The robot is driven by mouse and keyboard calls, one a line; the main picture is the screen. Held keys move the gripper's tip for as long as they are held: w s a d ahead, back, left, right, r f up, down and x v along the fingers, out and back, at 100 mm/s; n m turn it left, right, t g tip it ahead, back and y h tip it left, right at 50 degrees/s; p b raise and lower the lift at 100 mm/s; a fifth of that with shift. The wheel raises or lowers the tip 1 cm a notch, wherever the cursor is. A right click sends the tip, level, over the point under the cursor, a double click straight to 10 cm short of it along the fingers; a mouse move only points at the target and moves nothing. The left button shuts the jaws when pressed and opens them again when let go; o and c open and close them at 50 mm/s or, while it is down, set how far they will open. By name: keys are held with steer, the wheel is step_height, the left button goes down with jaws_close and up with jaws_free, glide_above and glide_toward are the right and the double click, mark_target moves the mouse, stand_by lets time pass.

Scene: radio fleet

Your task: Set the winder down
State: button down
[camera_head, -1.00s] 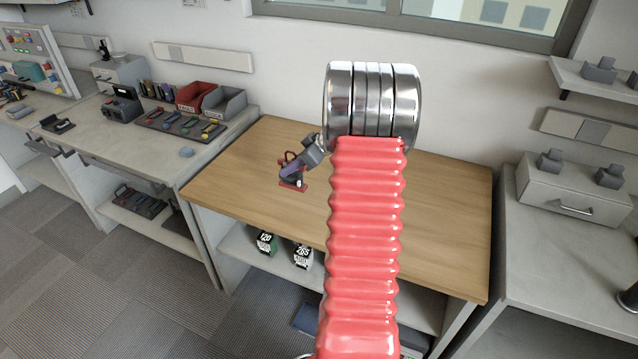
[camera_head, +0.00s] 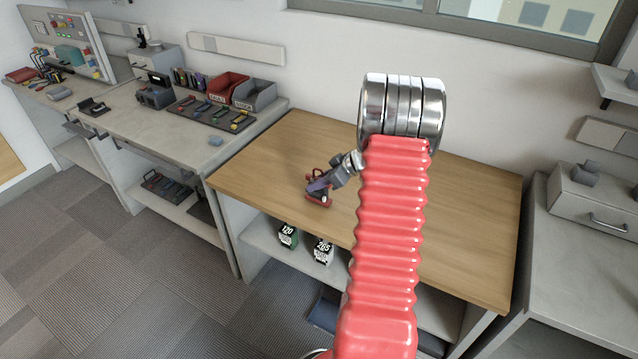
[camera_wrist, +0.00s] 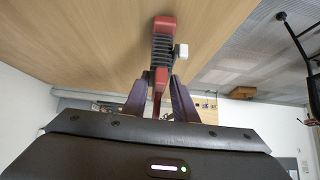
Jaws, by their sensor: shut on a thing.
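The winder (camera_head: 319,197) is a small red and dark grey tool with a red loop handle. It shows over the left front part of the wooden tabletop (camera_head: 262,160) in the head view. My gripper (camera_head: 326,182) is shut on it. In the wrist view the winder (camera_wrist: 163,48) extends from between the two dark purple fingers of my gripper (camera_wrist: 158,88), with a ribbed dark middle, red ends and a white knob at its side. The wood lies behind it. I cannot tell whether it touches the tabletop. My red arm hides part of the table.
The tabletop around the winder is bare. A grey bench (camera_head: 190,145) with tools and bins (camera_head: 228,88) stands left, a drawer unit (camera_head: 597,198) right.

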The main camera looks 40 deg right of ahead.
steer(key=shift+f, duration=0.25)
steer(key=c, duration=1.4)
jaws_free()
steer(key=shift+c, duration=0.2)
steer(key=v, duration=1.2)
